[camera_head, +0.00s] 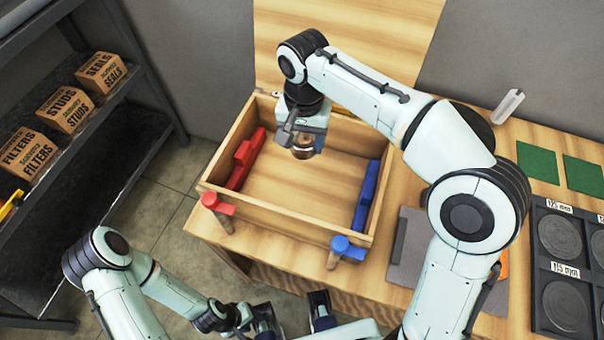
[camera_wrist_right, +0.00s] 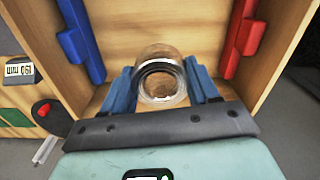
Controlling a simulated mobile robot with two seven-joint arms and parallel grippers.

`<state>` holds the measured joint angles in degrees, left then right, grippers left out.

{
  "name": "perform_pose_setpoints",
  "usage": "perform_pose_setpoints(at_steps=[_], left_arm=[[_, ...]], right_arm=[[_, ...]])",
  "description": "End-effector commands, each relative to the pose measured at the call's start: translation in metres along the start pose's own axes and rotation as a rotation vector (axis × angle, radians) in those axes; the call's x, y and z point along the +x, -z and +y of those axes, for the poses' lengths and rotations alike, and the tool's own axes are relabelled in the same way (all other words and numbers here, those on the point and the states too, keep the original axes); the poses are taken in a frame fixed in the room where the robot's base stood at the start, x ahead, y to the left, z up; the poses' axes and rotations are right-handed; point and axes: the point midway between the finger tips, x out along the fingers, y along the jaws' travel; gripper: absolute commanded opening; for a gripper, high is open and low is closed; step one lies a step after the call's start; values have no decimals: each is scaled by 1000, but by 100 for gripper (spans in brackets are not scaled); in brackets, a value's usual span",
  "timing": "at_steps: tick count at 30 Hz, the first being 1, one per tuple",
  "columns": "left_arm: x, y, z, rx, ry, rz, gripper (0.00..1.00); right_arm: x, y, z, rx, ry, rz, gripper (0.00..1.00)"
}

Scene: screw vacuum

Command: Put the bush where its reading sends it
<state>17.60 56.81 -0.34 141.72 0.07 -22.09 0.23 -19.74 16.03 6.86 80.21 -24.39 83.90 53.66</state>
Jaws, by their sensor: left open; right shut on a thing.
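The bush (camera_head: 303,150) is a short round ring with a shiny rim. My right gripper (camera_head: 305,138) is shut on it and holds it over the open wooden box (camera_head: 285,228), seemingly above its floor. In the right wrist view the bush (camera_wrist_right: 160,84) looks glassy, with a dark bore, between the blue fingers of my right gripper (camera_wrist_right: 161,92). My left gripper (camera_head: 293,314) is open and empty at the bottom of the head view, in front of the bench. In the right wrist view, an upside-down label (camera_wrist_right: 20,70) ends in "mm"; its digits are unclear.
The box has red blocks (camera_head: 240,165) on its left wall and blue blocks (camera_head: 366,195) on its right. A black tray (camera_head: 590,240) with round recesses and mm labels lies right, before green mats (camera_head: 537,163). A shelf with cartons (camera_head: 64,109) stands left.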

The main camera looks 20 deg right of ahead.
Motion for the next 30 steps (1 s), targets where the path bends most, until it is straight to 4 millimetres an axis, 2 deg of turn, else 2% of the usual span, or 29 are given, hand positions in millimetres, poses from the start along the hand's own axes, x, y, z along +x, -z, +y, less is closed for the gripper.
perform_pose_setpoints(at_steps=[1,6,12,20,27,30], left_arm=[[6,0,-2,-1,1,-2,43],[14,0,-5,-2,2,-4,43],[19,2,-6,-1,0,4,43],[20,4,-6,0,-2,8,43],[24,6,-7,0,-3,15,43],[25,7,-6,1,-3,17,43]], right_arm=[[17,0,1,1,-3,-3,10],[61,0,1,1,-3,-2,10],[102,0,1,1,-1,-2,10],[120,0,0,1,0,1,10],[154,0,0,1,-1,-1,10],[159,0,0,0,2,1,10]])
